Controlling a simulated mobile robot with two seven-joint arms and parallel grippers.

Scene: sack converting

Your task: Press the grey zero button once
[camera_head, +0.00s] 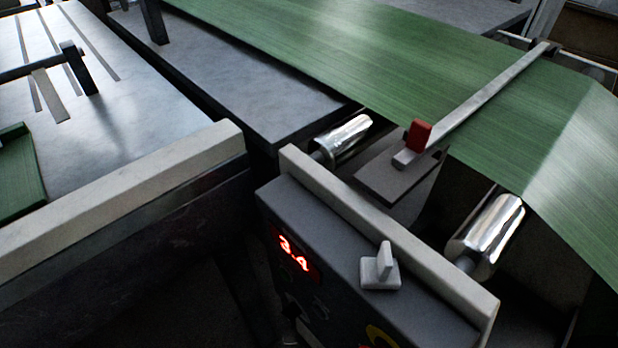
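A dark control box (365,270) stands at the lower middle, with a red lit display (294,253) on its front face that seems to read 3.4. Below the display are small dark round shapes (320,308) on the shaded face. I cannot tell which of them, if any, is the grey zero button. A yellow ring with red in it (380,336) is partly cut off by the bottom edge. Neither of my grippers can be made out in this view.
A pale grey lever-like block (380,268) sits on top of the box. A green web (420,60) runs over shiny rollers (487,232) behind it, under a bar with a red block (418,134). A grey table (130,120) with a pale edge rail stands left.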

